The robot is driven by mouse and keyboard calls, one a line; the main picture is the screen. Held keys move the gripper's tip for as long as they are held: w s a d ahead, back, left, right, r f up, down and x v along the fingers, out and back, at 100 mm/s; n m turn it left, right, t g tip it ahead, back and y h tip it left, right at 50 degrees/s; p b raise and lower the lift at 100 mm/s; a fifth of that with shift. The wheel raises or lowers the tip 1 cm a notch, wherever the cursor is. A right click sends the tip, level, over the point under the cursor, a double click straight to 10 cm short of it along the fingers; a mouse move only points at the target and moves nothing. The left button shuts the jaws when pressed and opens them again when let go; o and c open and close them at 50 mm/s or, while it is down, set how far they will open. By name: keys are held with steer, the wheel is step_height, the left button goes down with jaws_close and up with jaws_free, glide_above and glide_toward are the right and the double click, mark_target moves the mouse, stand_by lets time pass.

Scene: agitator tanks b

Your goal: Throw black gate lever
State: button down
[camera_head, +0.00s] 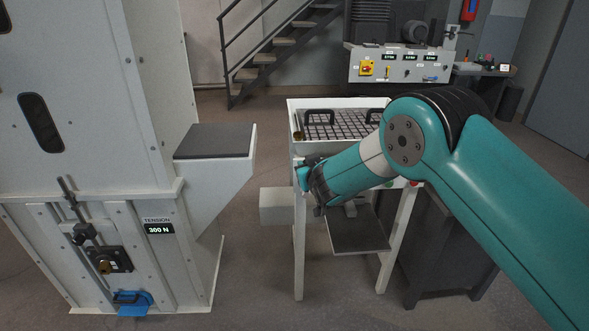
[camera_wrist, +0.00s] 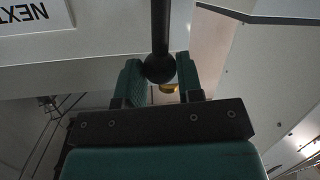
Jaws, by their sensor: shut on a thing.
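The black gate lever (camera_wrist: 160,32) shows in the wrist view as a dark rod ending in a round ball knob. The knob sits between the two teal fingers of my gripper (camera_wrist: 160,76), which is shut on it. The rod runs from the knob toward the top edge of the wrist view. In the head view my gripper (camera_head: 306,184) is at the left front of the white stand (camera_head: 299,245), below its tray. The lever cannot be made out there; my gripper and arm cover that spot.
A grid-topped tray (camera_head: 340,124) with black handles tops the stand. A grey shelf (camera_head: 355,232) lies below. A tall white machine (camera_head: 90,110) with a dark-topped ledge (camera_head: 215,141) stands left. A brass part (camera_wrist: 168,88) shows behind the knob. A control panel (camera_head: 400,66) stands behind.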

steer(key=shift+a, duration=0.15)
stand_by(0.3)
steer(key=c, duration=0.8)
jaws_free()
steer(key=shift+a, duration=0.1)
steer(key=shift+s, duration=0.1)
steer(key=b+v, duration=0.1)
steer(key=v, duration=1.6)
steer(key=shift+s+r, duration=0.15)
steer(key=shift+r, duration=0.05)
